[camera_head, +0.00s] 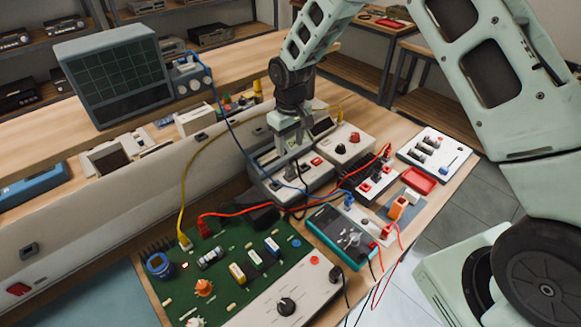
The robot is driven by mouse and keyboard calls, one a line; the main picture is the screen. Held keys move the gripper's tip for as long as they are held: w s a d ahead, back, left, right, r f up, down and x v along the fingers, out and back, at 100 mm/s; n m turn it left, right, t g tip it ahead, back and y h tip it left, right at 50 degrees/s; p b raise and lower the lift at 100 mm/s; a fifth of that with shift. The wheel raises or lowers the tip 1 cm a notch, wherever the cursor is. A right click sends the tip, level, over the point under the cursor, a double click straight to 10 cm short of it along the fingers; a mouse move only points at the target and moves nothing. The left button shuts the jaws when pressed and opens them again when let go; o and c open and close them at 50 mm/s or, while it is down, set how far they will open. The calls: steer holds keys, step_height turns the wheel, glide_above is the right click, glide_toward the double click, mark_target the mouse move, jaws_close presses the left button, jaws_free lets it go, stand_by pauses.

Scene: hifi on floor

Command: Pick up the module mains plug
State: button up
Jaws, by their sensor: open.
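My gripper (290,147) points down over a white module (312,178) near the middle of the workbench. Its fingers are open. A small dark piece (290,173) sits just below the fingertips, and a black cable runs down beside it. This may be the module mains plug, but it is too small and partly hidden to tell for sure. I cannot tell whether the fingers touch it.
A green circuit board (215,270) lies in front, and a teal multimeter (340,235) is right of it. Red, blue and yellow leads cross nearby. A black box with red terminals (370,182) and a red tray (418,180) stand right. An oscilloscope (112,75) stands behind.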

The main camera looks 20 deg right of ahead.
mark_target(290, 166)
step_height(290, 166, down, 4)
steer(key=shift+r+p, duration=0.1)
steer(key=shift+p, duration=0.35)
steer(key=shift+s+f+p, duration=0.15)
steer(key=shift+f+p, duration=0.6)
steer(key=shift+f, duration=0.6)
steer(key=shift+s+f+p, duration=0.15)
steer(key=shift+f+p, duration=0.6)
steer(key=shift+f, duration=0.55)
steer(key=c, duration=1)
